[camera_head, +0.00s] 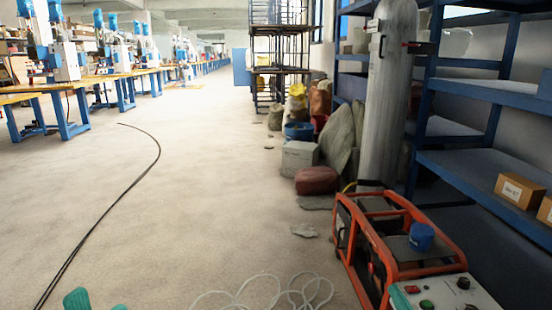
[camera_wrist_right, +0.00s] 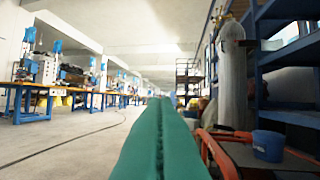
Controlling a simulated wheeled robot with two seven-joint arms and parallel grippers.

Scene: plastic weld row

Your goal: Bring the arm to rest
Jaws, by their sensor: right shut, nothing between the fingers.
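My right gripper (camera_wrist_right: 158,140) fills the lower middle of the right wrist view. Its two green fingers lie together, with only a thin dark seam between them, and hold nothing. They point forward along the aisle.
A blue cup (camera_head: 421,236) stands on the machine, beside a grey cylinder (camera_head: 390,95) and blue shelves (camera_head: 480,185). Pale hose (camera_head: 265,290) and a black cable (camera_head: 128,182) lie on the floor. Workbenches (camera_head: 65,130) line the left. The middle aisle is open.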

